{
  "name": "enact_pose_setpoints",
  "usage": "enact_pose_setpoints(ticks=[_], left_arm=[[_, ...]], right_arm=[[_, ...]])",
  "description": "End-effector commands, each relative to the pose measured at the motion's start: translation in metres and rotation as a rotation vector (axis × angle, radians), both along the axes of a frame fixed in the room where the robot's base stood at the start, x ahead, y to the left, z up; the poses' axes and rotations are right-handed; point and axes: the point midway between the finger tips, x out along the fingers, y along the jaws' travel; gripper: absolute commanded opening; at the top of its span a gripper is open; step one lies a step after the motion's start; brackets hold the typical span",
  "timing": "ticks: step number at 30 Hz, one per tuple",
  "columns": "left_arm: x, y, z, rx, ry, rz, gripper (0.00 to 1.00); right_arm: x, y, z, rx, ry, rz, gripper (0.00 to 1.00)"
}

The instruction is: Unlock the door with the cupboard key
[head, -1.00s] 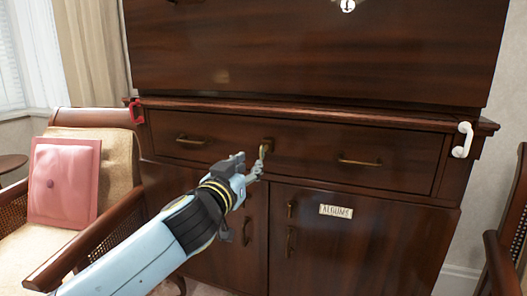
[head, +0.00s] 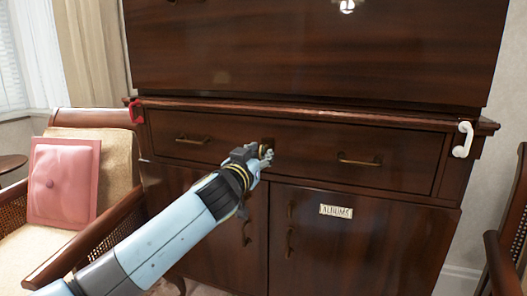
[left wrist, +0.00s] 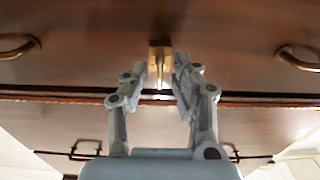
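A brass key (left wrist: 159,74) sticks out of a brass lock plate (left wrist: 160,48) in the drawer front, in the left wrist view. In the head view the lock plate (head: 268,141) is at the drawer's middle, partly covered by my gripper. My left gripper (head: 266,154) is right in front of it. In the left wrist view the left gripper's (left wrist: 160,72) fingers are apart, one on each side of the key, with gaps showing. The cupboard's right door (head: 350,245) is shut and carries an ALBUMS label (head: 336,211). My right gripper is out of view.
The drawer has brass handles left (head: 192,140) and right (head: 360,160). A red hook-like piece (head: 136,111) and a white one (head: 463,140) are at the ledge's ends. A chair with a pink cushion (head: 63,183) stands left; another chair (head: 510,225) is at the right edge.

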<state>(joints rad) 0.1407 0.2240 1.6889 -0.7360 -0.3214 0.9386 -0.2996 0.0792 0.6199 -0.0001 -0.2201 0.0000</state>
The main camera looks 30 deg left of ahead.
Motion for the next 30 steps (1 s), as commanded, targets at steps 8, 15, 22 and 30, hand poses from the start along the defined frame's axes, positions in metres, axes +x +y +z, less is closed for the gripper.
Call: enact_pose_setpoints(ticks=[8,15,22,30], left_arm=[[-0.0002,0.0,-0.0009,0.0,0.0,0.0,0.27],[-0.0002,0.0001,-0.0002,0.0,0.0,0.0,0.27],[-0.0002,0.0001,-0.0006,0.0,0.0,0.0,0.27],[-0.0002,0.0001,0.0,0.0,0.0,0.0,0.08]], right_arm=[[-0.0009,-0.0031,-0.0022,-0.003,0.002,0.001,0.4],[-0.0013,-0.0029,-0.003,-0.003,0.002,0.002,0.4],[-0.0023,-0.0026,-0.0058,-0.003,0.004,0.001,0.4],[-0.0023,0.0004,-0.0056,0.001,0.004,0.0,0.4]])
